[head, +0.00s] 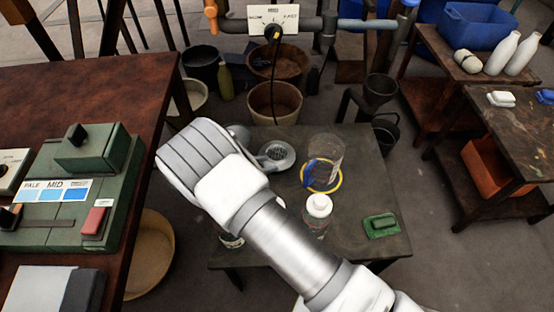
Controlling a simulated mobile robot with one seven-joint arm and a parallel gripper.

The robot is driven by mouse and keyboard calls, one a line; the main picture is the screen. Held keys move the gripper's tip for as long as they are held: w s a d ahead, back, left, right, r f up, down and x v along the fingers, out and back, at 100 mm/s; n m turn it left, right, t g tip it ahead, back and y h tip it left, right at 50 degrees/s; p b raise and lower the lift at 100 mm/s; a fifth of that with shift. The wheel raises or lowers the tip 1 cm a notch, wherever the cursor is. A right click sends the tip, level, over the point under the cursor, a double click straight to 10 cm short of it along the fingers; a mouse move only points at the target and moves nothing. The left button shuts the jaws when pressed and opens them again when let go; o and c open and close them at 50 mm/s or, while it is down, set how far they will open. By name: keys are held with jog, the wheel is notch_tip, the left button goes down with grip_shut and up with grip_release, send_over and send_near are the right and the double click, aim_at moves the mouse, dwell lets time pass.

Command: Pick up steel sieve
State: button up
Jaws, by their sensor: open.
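A round grey steel sieve (276,154) with a dark mesh middle lies near the back left of the low dark table (365,165).
A white-capped bottle (318,206) is nearer. A green tray (381,225) lies front right. A bench with a green box (75,185) stands left.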

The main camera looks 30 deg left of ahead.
aim_at(280, 161)
jog(key=b+x, duration=0.2)
jog(key=x, duration=0.4)
jog(key=shift+w+b, duration=0.25)
jog(key=shift+b, duration=0.05)
jog(key=shift+c, duration=0.2)
grip_shut()
